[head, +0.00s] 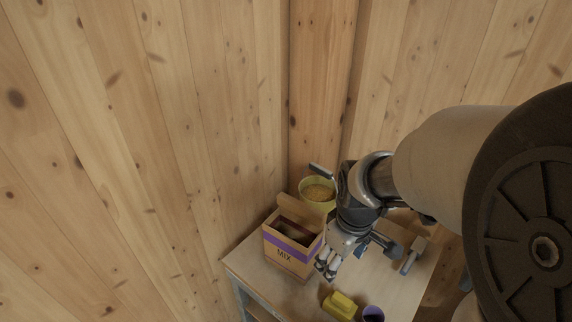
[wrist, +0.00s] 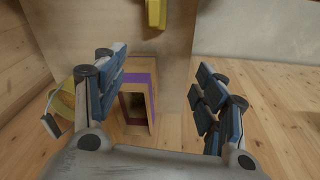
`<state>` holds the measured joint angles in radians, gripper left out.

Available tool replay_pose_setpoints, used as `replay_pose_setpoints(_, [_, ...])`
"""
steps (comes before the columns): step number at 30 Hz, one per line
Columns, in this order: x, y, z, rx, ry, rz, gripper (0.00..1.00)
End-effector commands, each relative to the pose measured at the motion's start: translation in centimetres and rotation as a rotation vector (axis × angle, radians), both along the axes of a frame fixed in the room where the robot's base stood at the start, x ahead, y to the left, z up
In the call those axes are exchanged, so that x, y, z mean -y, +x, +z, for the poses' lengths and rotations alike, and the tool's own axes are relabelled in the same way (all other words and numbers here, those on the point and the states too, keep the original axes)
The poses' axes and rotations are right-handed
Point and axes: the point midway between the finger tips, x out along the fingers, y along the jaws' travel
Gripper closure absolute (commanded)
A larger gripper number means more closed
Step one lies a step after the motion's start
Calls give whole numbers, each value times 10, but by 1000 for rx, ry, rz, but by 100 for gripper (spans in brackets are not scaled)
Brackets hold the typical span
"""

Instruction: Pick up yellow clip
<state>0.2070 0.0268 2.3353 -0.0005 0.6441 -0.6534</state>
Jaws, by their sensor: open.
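The yellow clip (head: 340,306) looks like a small yellow block on the table near the bottom of the head view; its fine shape is too small to make out. In the wrist view a yellow piece, apparently the same clip (wrist: 156,13), shows at the top edge and is partly cut off. My gripper (head: 327,267) is above the table, beside the MIX box and up and left of the clip in the head view. In the wrist view its fingers (wrist: 165,100) are spread wide apart with nothing between them. It is not touching the clip.
An open cardboard MIX box (head: 290,250) with a purple band stands left of my gripper. A yellow-green bucket (head: 318,193) of grain with a scoop handle is behind it. A purple cup (head: 373,314) stands right of the clip. A grey tool (head: 413,255) lies to the right. Wooden walls close the back.

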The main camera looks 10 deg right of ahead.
Motion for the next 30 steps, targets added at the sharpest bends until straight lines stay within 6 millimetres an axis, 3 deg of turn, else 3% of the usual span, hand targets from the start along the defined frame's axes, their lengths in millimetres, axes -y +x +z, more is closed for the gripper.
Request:
replay_pose_setpoints(3, [19,11,-39,-70,3,88,35])
replay_pose_setpoints(9, [37,17,-83,-125,12,193,35])
replay_pose_setpoints(14, [41,18,-102,-137,15,221,35])
replay_pose_setpoints(24, [40,16,-175,-140,16,221,35])
replay_pose_setpoints(30, [40,16,-208,-137,15,221,35])
